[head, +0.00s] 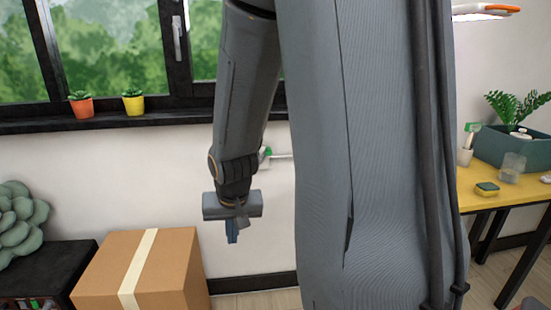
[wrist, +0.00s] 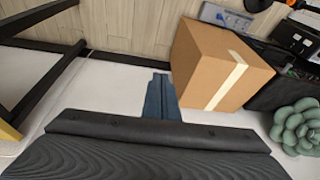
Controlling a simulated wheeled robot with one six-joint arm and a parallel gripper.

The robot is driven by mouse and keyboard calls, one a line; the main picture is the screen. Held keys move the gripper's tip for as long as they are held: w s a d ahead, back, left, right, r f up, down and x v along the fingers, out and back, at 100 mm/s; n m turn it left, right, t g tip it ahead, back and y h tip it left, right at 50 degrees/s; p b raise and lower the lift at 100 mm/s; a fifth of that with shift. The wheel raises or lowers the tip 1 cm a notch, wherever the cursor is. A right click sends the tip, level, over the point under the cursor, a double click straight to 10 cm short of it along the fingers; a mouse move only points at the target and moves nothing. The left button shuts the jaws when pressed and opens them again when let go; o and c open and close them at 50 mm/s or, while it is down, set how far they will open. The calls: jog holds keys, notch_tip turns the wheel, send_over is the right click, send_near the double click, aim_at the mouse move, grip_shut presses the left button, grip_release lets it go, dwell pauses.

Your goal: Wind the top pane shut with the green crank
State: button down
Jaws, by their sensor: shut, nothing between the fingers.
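My gripper (head: 232,238) hangs pointing down in front of the white wall, below the window sill. Its blue fingers also show in the wrist view (wrist: 160,97), shut and empty. A small green part (head: 265,153), which looks like the green crank, shows just right of my wrist joint, with a pale rod running right from it. My arm hides much of it. The gripper is below it and apart from it. The window (head: 180,95) is cut off by the top edge of the head view, and I cannot make out the top pane. The crank is not visible in the wrist view.
A cardboard box (head: 180,265) stands on the floor at lower left, beside a dark cabinet (head: 62,270) with a green plant. Two potted succulents (head: 82,106) stand on the sill (head: 40,125). A yellow table (head: 500,192) with several items is at right. My body blocks the middle.

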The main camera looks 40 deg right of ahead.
jog(key=w+d+f+m+t+h+b, duration=0.1)
jog(key=w+d+m+t, duration=0.2)
jog(key=w+d+m, duration=0.35)
jog(key=w+d+f+m+t+h+b, duration=0.1)
jog(key=w+d+m+t, duration=0.25)
jog(key=w+d, duration=0.6)
jog(key=s+d+r+m+t+h+b, duration=0.15)
jog(key=d+m+t, duration=0.3)
jog(key=d, duration=0.45)
jog(key=s+d+r+m+t+h, duration=0.1)
jog(key=s+d+r+m+t, duration=0.3)
jog(key=d, duration=0.6)
jog(key=w+p, duration=0.1)
jog(key=w, duration=1.1)
jog(key=shift+w+a+m+g, duration=0.25)
jog(key=shift+w+m+g, duration=0.05)
jog(key=shift+m, duration=0.05)
